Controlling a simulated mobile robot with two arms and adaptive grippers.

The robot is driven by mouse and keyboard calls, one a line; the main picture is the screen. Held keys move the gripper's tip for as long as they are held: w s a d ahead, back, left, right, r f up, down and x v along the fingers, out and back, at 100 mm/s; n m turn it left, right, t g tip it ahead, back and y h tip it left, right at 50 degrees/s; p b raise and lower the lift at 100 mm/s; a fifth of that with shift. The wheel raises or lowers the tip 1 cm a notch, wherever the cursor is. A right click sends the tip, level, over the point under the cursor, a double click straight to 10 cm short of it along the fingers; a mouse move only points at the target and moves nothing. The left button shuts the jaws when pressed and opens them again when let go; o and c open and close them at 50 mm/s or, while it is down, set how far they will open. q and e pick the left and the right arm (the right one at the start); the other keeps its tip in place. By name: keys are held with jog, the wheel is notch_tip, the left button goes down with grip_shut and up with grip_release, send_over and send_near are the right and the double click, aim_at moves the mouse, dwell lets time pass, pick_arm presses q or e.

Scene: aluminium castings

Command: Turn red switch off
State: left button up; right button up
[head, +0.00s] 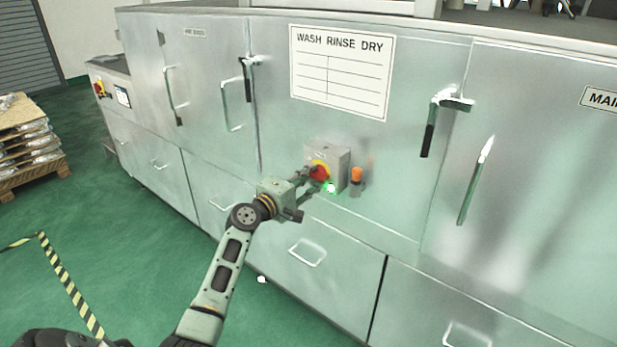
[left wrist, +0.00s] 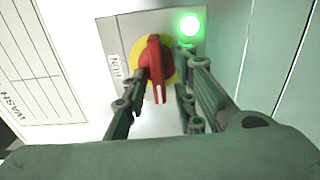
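The red switch (head: 319,172) sits on a yellow disc on a grey box (head: 341,160) fixed to the front of the metal washing machine. In the left wrist view the red switch (left wrist: 155,66) has its handle pointing along the picture's vertical. A green lamp (left wrist: 189,27) beside it is lit; it also shows in the head view (head: 331,188). My left gripper (head: 308,182) is at the switch. In the left wrist view its fingers (left wrist: 160,95) stand apart on both sides of the handle, with gaps visible. My right gripper is not in view.
Door handles (head: 476,180) and latches (head: 440,115) project from the machine front. A loaded pallet (head: 25,145) stands on the green floor at far left.

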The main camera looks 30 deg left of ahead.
pick_arm(q)
jog(key=shift+s, duration=0.1)
jog(key=s, duration=1.1)
jog(key=shift+s+a, duration=0.4)
jog(key=shift+a, duration=0.05)
